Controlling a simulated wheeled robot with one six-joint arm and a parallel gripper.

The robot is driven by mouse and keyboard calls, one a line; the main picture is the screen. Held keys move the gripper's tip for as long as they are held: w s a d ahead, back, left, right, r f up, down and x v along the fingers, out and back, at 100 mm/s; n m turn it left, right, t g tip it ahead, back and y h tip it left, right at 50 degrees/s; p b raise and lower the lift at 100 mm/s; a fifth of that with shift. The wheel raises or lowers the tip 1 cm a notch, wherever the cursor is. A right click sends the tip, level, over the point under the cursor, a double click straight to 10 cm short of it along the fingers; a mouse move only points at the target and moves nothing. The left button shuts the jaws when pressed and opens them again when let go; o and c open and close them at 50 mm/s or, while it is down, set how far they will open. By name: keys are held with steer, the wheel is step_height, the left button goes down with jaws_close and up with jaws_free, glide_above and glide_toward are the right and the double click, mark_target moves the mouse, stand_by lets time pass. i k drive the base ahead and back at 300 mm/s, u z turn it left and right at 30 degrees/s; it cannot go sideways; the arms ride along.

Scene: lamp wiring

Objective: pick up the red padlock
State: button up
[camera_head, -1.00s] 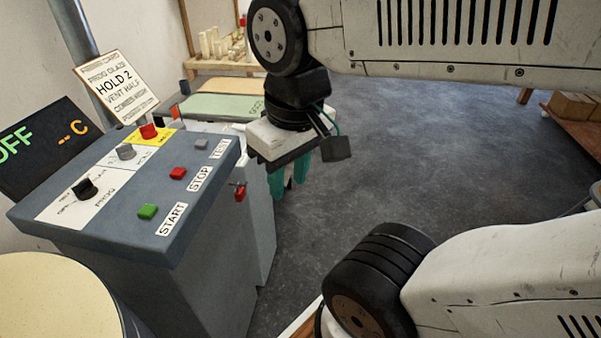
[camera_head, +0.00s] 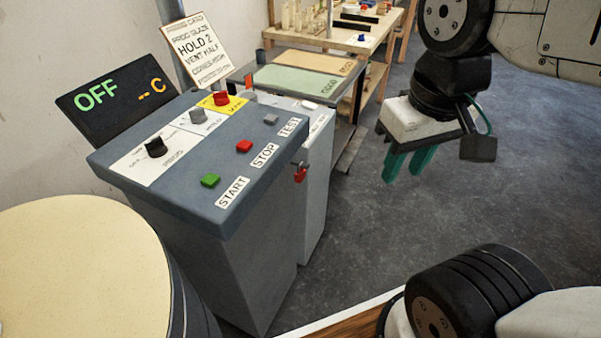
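The red padlock (camera_head: 300,175) hangs on a small hasp at the side of the grey control cabinet, near its upper right edge. It is small in view and its shackle is hard to make out. My gripper (camera_head: 405,164) is to the right of the padlock, over the grey floor, with teal fingers pointing down. The two fingers are apart, with nothing visible between them.
The control panel (camera_head: 225,142) has green, red and grey buttons and a black knob. A display (camera_head: 118,100) reads OFF. A round cream-topped drum (camera_head: 80,270) stands front left. Tables with a green mat (camera_head: 295,83) stand behind. The floor at right is clear.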

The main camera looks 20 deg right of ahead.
mark_target(299, 175)
steer(key=u, duration=0.05)
steer(key=k, duration=1.1)
steer(key=z, duration=0.75)
steer(key=i, duration=1.05)
steer(key=u, duration=0.45)
